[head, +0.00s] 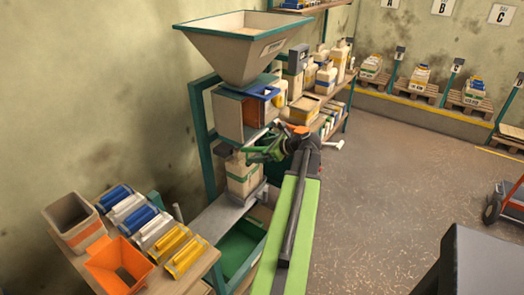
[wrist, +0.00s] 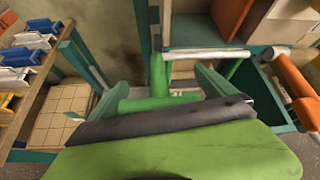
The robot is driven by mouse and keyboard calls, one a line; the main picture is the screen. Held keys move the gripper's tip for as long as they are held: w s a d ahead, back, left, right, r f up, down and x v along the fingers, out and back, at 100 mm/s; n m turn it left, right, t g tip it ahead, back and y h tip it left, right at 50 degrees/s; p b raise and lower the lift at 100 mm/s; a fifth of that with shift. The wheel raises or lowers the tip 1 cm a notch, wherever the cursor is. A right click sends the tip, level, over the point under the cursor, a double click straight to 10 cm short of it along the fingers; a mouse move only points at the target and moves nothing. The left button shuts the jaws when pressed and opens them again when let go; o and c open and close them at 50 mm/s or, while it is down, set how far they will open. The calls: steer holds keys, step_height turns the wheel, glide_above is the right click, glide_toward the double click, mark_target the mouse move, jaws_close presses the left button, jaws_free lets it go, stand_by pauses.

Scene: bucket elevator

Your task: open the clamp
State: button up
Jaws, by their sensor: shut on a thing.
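A bucket elevator feed box (head: 231,115) hangs under a large hopper (head: 237,48) in the head view. A pale grey bar (head: 258,135), which looks like the clamp's bar, lies at the front of this box. My gripper (head: 264,149) is at this bar, with its green fingers just below the box. In the wrist view the pale bar (wrist: 205,54) runs across between the green fingertips (wrist: 197,66), and the gripper looks closed on it. The exact contact is partly hidden by my gripper. I cannot tell the clamp's own state.
A cream sack or canister (head: 243,178) stands on the platform just under my gripper. A green bin (head: 236,246) is below. A wooden bench (head: 195,268) with blue, white and yellow pieces and an orange funnel (head: 118,262) is at the left.

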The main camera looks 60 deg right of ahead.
steer(key=shift+a, duration=0.15)
steer(key=o, duration=1.7)
steer(key=p+v, duration=0.9)
steer(key=v, duration=0.8)
steer(key=shift+s+r, duration=0.15)
steer(key=shift+s, duration=0.05)
